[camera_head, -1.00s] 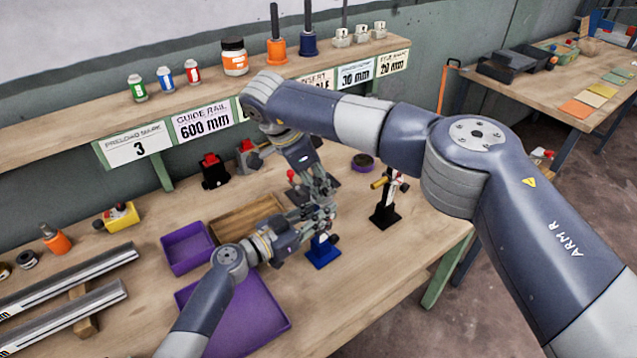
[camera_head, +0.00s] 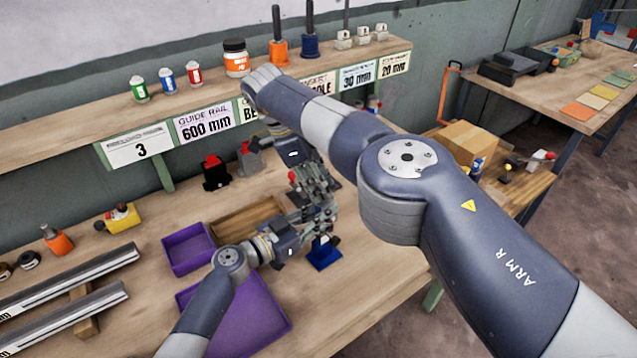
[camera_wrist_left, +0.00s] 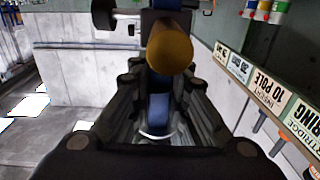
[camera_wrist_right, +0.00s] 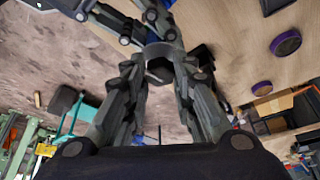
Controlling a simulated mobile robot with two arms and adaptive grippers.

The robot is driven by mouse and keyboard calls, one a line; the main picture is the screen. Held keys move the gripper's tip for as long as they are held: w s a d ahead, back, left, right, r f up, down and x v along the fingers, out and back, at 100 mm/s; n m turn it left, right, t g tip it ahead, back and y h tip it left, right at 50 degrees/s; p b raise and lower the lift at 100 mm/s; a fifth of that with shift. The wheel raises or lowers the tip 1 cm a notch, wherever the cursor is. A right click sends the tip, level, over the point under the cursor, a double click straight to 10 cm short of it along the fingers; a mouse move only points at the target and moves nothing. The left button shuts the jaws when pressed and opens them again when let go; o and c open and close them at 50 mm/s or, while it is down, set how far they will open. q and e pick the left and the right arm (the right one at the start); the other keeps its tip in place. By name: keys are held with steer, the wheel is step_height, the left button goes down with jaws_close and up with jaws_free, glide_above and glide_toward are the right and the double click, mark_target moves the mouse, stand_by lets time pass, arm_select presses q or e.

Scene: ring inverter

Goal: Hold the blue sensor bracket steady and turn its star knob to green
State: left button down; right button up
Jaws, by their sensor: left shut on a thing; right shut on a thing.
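The blue sensor bracket's base (camera_head: 323,254) stands on the bench, just below and right of the grippers. My left gripper (camera_head: 306,226) is shut on the bracket's upright blue post, which shows between its fingers in the left wrist view (camera_wrist_left: 158,106). A brass-coloured cylinder (camera_wrist_left: 170,50) sticks out above these fingers. My right gripper (camera_head: 322,208) is at the bracket's upper part, close above the left one. In the right wrist view its fingers close on a small dark part, seemingly the star knob (camera_wrist_right: 160,66). The knob's colour marking is not readable.
A small purple tray (camera_head: 168,246), a large purple tray (camera_head: 255,325) and a wooden tray (camera_head: 228,222) lie left of the bracket. Black (camera_head: 215,176) and grey (camera_head: 249,160) fixtures stand behind. My right arm covers the bench's right side.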

steer(key=shift+d, duration=0.1)
steer(key=o, duration=1.1)
steer(key=shift+n, duration=0.4)
